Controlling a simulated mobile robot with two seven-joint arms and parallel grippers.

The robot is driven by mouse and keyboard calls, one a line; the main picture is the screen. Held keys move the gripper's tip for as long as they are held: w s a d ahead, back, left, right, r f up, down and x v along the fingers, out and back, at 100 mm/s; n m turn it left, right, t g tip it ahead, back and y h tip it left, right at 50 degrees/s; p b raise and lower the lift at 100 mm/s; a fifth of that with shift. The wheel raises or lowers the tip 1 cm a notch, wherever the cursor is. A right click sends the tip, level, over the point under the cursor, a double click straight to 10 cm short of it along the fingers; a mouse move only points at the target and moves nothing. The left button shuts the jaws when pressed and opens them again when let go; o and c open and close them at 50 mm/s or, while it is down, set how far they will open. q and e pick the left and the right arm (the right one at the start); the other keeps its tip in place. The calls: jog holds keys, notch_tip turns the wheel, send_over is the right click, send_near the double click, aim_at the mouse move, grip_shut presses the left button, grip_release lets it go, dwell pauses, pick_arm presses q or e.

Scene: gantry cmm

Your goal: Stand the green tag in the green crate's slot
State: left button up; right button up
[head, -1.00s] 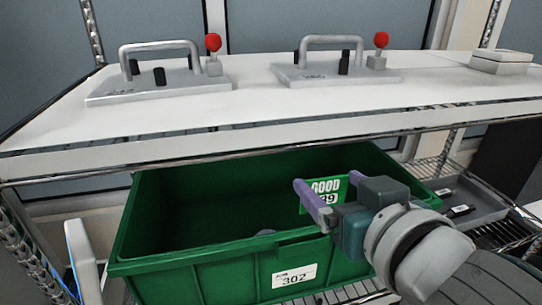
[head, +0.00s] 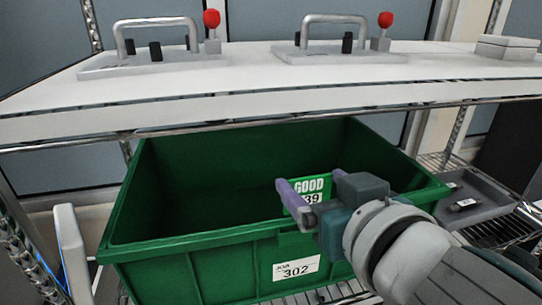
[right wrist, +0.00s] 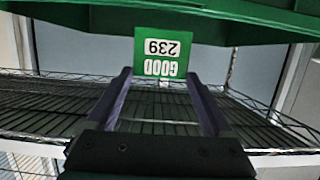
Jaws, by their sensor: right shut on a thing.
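The green tag (head: 309,186), with white "GOOD" lettering and a number, is held by its edges between the purple fingers of my right gripper (head: 298,202). In the right wrist view the tag (right wrist: 163,52) appears upside down between the fingertips (right wrist: 160,82), with the green crate (right wrist: 80,20) behind it. In the head view the crate (head: 200,270) stands open under the white worktop, with a "302" label on its front. The tag appears upright near the crate's front rim, right of centre. I cannot make out the slot clearly. My left gripper is out of view.
The white worktop (head: 250,72) overhangs the crate's back. Two handled plates with red-knobbed posts (head: 150,60) (head: 345,52) stand on it. A grey tray (head: 470,205) with small dark items lies right of the crate on the wire shelf. The crate's interior looks mostly empty.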

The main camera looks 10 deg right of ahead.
notch_tip(320, 180, down, 4)
jog(key=b, duration=0.3)
jog(key=shift+f+b, duration=0.15)
jog(key=shift+b, duration=0.15)
jog(key=shift+f, duration=0.2)
dwell(0.4)
jog(key=o, duration=1.1)
jog(key=shift+c, duration=0.2)
jog(key=shift+r, duration=0.1)
